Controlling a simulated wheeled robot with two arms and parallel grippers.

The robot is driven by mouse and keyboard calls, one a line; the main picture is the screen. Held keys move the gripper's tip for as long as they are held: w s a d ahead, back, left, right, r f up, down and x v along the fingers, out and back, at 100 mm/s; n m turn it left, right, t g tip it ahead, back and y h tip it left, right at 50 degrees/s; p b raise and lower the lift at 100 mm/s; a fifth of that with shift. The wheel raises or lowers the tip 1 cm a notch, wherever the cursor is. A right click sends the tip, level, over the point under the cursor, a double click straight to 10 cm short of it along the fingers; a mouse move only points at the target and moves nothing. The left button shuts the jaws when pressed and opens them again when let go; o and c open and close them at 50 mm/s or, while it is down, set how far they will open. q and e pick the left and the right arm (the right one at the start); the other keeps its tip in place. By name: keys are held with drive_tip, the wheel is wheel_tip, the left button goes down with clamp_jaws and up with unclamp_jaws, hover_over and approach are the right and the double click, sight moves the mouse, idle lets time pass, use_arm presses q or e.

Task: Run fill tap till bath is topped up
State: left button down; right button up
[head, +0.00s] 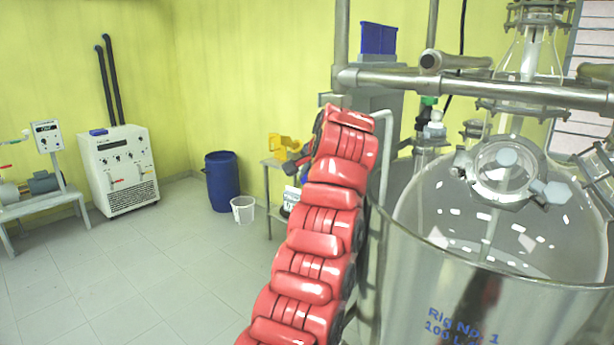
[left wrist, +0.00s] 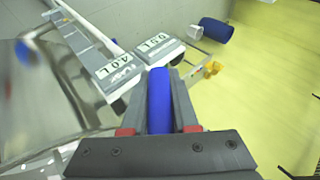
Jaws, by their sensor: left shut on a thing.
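My left gripper (left wrist: 159,80) shows in the left wrist view, shut on a blue handle (left wrist: 160,102) that lies lengthwise between its fingers. I take the handle to be the tap's lever; its pivot and spout are hidden. In the head view my red left arm rises through the middle and hides most of its gripper and the tap. The bath (head: 470,305) is the steel vessel marked "Rig No. 1" at the right, around a clear glass reactor (head: 430,205). I cannot make out its water level. My right gripper is in neither view.
Steel frame pipes (head: 470,84) cross above the reactor. Small displays reading 4.0 L (left wrist: 118,65) and 0.5 L (left wrist: 157,42) stand near the handle. A blue drum (head: 222,182) and white bucket (head: 243,209) stand behind.

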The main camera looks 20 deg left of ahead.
use_arm(q)
drive_tip(key=shift+d+r+g+h+p, duration=0.2)
drive_tip(key=shift+g+h+p, duration=0.1)
drive_tip(key=shift+h+p, duration=0.4)
drive_tip(key=shift+f, duration=0.1)
drive_tip(key=c, duration=0.7)
unclamp_jaws()
drive_tip(key=shift+w+d+f, duration=0.1)
drive_tip(key=shift+w+d, duration=0.05)
